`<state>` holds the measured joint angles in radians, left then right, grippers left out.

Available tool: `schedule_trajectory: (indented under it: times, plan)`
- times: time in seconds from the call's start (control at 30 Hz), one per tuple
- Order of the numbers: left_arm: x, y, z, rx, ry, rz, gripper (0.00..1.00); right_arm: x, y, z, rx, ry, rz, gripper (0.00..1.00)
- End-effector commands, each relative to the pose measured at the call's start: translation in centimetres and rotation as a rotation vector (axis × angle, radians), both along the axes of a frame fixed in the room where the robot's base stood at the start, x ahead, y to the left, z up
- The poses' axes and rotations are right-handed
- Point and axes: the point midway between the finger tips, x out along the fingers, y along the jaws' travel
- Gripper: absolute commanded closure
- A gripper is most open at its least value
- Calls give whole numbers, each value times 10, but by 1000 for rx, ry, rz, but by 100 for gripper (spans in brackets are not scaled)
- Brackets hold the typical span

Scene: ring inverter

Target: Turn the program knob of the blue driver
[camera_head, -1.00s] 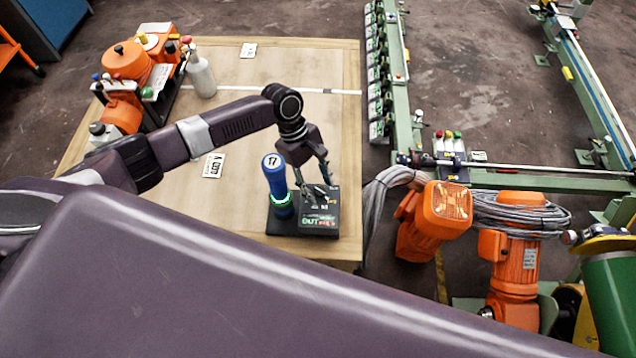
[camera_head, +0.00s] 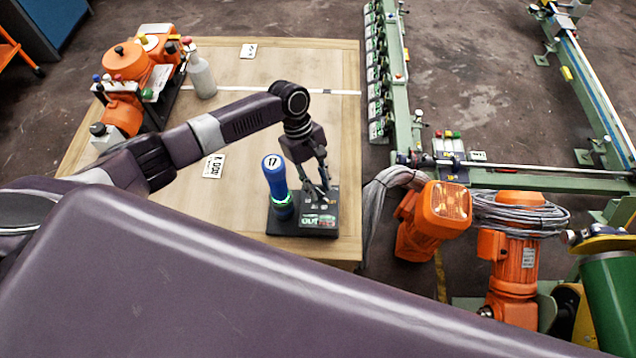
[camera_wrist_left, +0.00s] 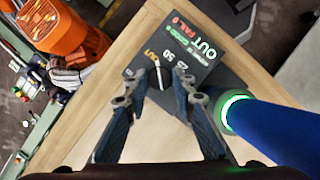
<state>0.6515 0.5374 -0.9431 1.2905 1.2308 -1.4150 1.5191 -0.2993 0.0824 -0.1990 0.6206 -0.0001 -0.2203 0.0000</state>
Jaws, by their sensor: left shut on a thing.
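The blue driver (camera_head: 274,175), marked 17 and with a glowing green ring, stands upright at the left of its black base (camera_head: 287,228). The base has a panel with lit "OUT" lettering. In the left wrist view the blue driver (camera_wrist_left: 275,130) is at the right, beside my fingers. My left gripper (camera_head: 318,196) reaches down to the panel from above. In the left wrist view my left gripper (camera_wrist_left: 160,78) has its fingertips on either side of the program knob (camera_wrist_left: 157,75), shut on it. The knob is small, with a pale pointer line, and is partly hidden by the fingers.
Orange machines (camera_head: 125,60) and a grey-white bottle (camera_head: 201,74) stand at the table's back left. A printed card (camera_head: 213,166) lies left of the driver. Orange motors (camera_head: 440,210) and cables are beyond the table's right edge. The middle of the table is clear.

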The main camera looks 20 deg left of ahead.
Motion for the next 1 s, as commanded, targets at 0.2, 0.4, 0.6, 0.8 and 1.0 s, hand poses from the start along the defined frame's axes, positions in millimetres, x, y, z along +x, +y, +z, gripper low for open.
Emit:
schedule_trajectory:
  times: [0.2, 0.4, 0.6, 0.8, 1.0]
  plan:
    - [1, -2, 1, -2, 1, -177, 100, -1, 0, 4, 0, 1, 0, 51]
    - [2, -3, 1, -2, 1, -326, 100, -1, 0, 5, 0, 1, 0, 51]
    - [2, -3, 0, -2, 1, -436, 100, -1, 1, 5, 1, 1, -1, 51]
    - [3, -3, 0, -1, 1, -500, 100, -1, 3, 5, 4, 2, -1, 51]
    - [3, -3, 0, -1, 0, -523, 100, -1, 4, 5, 5, 2, -1, 51]
